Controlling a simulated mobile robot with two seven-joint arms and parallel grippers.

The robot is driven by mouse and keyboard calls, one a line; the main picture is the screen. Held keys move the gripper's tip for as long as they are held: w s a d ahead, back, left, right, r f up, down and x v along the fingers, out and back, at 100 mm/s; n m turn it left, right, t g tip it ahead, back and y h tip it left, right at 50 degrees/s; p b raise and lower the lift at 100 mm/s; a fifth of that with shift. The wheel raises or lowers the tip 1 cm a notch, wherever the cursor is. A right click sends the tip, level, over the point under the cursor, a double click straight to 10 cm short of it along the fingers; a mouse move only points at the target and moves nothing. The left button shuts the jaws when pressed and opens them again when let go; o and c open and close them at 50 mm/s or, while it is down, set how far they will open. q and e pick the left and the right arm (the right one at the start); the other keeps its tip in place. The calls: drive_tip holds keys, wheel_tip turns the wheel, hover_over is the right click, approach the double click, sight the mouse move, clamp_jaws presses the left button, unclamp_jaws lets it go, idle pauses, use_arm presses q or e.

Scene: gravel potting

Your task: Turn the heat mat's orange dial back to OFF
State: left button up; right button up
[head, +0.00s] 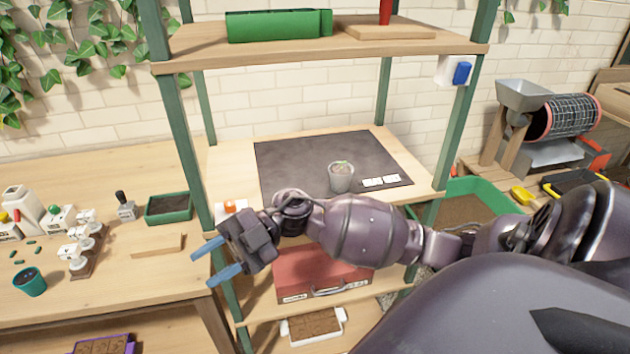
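The heat mat (330,157) is a dark sheet lying on the middle shelf. Its orange dial (230,206) sits on a small white box (224,216) at the shelf's front left, by the green post. The dial's pointer setting is too small to read. My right gripper (202,270) reaches across from the right, with its blue fingers apart and nothing between them. It is to the left of and below the dial, apart from it, and points left. My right arm hides part of the shelf's front edge. My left gripper is not in view.
A grey pot with a seedling (341,178) and a white label strip (380,181) are on the mat. A red toolbox (320,275) is on the shelf below. The green front post (190,150) stands near my gripper. A wooden block (157,244) lies on the left bench.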

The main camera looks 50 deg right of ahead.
drive_tip(key=d+f+m+t+h+p, duration=0.1)
drive_tip(key=d+f+m+t+h, duration=0.4)
drive_tip(key=m+t, duration=0.5)
drive_tip(key=d+f+m+t+h, duration=0.3)
drive_tip(key=f+m+t+h, duration=0.3)
drive_tip(key=m+t, duration=0.35)
drive_tip(key=s+d+f+m+g+h, duration=0.4)
drive_tip(key=s+f+m+g+h, duration=0.2)
drive_tip(key=s+f, duration=0.3)
drive_tip(key=shift+d+f+h+p, duration=0.15)
drive_tip(key=shift+f+h+p, duration=0.35)
drive_tip(key=shift+f, duration=1.65)
drive_tip(key=shift+m+g+h, duration=0.3)
drive_tip(key=shift+m+g, duration=0.05)
drive_tip(key=shift+g, duration=0.4)
drive_tip(key=shift+s+f, duration=1.35)
drive_tip(key=shift+s, duration=0.25)
